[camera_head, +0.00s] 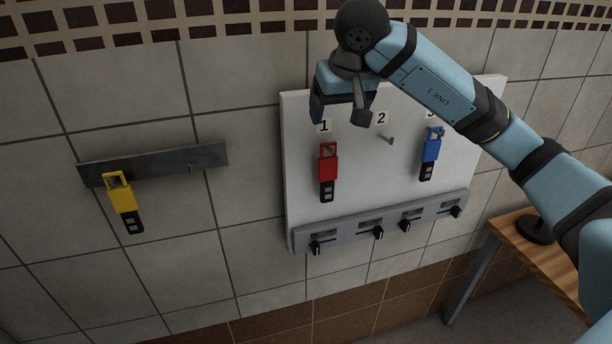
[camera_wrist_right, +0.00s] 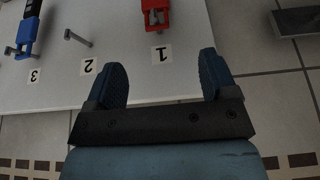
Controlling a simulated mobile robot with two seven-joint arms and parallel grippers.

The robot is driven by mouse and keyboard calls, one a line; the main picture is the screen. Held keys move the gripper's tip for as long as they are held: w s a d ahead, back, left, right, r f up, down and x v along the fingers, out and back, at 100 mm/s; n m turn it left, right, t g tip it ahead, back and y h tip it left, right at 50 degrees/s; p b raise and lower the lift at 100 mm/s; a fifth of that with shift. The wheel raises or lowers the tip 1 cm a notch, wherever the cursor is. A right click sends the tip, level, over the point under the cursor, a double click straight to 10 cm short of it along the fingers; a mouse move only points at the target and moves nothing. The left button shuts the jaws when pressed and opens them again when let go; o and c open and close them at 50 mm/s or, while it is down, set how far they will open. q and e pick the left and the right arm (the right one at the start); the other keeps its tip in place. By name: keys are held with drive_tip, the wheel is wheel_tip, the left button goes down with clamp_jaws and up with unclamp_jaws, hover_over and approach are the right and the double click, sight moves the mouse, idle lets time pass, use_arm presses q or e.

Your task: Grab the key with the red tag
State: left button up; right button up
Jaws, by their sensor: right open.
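The key with the red tag (camera_head: 328,165) hangs on the white board (camera_head: 375,215) under the number 1, its black part pointing down. In the right wrist view, the red tag (camera_wrist_right: 155,15) shows at the top edge, beyond the fingertips and partly cut off. My right gripper (camera_head: 340,115) is open and empty, in front of the board above the red key; its spread fingers also show in the right wrist view (camera_wrist_right: 162,85). The red key lies roughly in line with the gap between them. I see no contact. My left gripper is not in view.
A key with a blue tag (camera_head: 431,145) hangs under number 3; the peg (camera_head: 387,139) at number 2 is empty. A yellow key (camera_head: 119,192) hangs from a metal strip (camera_head: 210,156) at left. A grey slider panel (camera_head: 345,231) runs below. A wooden table (camera_head: 520,240) stands right.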

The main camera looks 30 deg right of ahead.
sight(330, 147)
drive_tip(key=x, duration=0.4)
drive_tip(key=p+x, duration=0.1)
drive_tip(key=x, duration=0.2)
drive_tip(key=shift+d+f, duration=0.1)
drive_tip(key=shift+d, duration=0.2)
drive_tip(key=shift+w+f, duration=0.2)
drive_tip(key=shift+f, duration=0.3)
drive_tip(key=p+x, duration=0.2)
drive_tip(key=x, duration=0.2)
drive_tip(key=shift+w+d+f, duration=0.2)
drive_tip(key=shift+w+f, duration=0.05)
drive_tip(key=shift+f, duration=0.1)
drive_tip(key=shift+w+f, duration=0.1)
drive_tip(key=shift+f, duration=0.05)
drive_tip(key=c, duration=1.3)
drive_tip(key=shift+o, duration=0.2)
